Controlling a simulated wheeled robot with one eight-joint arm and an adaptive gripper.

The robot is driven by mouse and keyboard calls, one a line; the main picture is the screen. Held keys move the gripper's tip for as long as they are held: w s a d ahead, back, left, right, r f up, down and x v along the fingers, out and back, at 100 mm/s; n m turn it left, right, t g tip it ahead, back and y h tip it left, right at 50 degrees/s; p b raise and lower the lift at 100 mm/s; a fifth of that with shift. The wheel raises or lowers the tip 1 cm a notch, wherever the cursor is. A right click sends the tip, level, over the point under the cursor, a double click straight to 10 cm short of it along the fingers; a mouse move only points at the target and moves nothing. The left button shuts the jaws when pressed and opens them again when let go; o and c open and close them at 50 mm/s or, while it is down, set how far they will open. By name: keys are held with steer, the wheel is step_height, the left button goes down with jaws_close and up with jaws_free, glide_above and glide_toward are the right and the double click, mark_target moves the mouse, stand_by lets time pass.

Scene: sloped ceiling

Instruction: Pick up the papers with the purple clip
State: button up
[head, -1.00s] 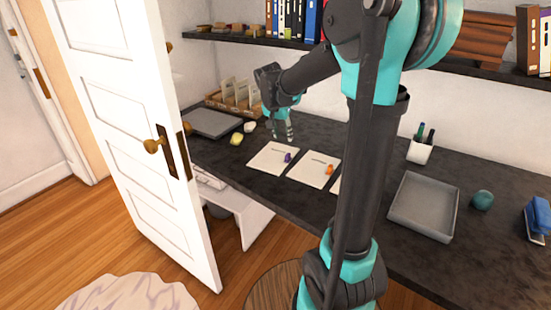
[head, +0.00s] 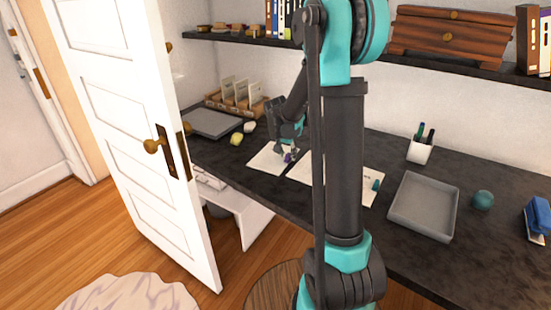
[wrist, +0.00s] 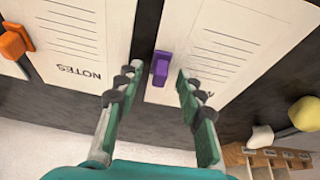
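The papers with the purple clip (head: 262,161) lie flat on the dark desk, the leftmost of the sheets in the head view. In the wrist view these papers (wrist: 225,50) carry the purple clip (wrist: 160,66) at their edge. My gripper (head: 287,151) is over the clip edge in the head view. In the wrist view my gripper (wrist: 155,75) is open and empty, with one finger on either side of the purple clip. I cannot tell whether the fingertips touch the paper.
Papers headed NOTES (wrist: 78,45) with an orange clip (wrist: 14,42) lie alongside. Papers with a teal clip (head: 376,185) lie further right. Grey trays (head: 211,123) (head: 424,206), a pen cup (head: 419,153) and a wooden file holder (head: 238,104) stand on the desk. A door (head: 135,130) stands at left.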

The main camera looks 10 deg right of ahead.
steer(key=shift+f, duration=0.2)
steer(key=shift+c, duration=0.5)
jaws_close()
steer(key=shift+r, duration=0.15)
step_height(320, 180, up, 20)
stand_by(0.3)
steer(key=shift+d, duration=0.1)
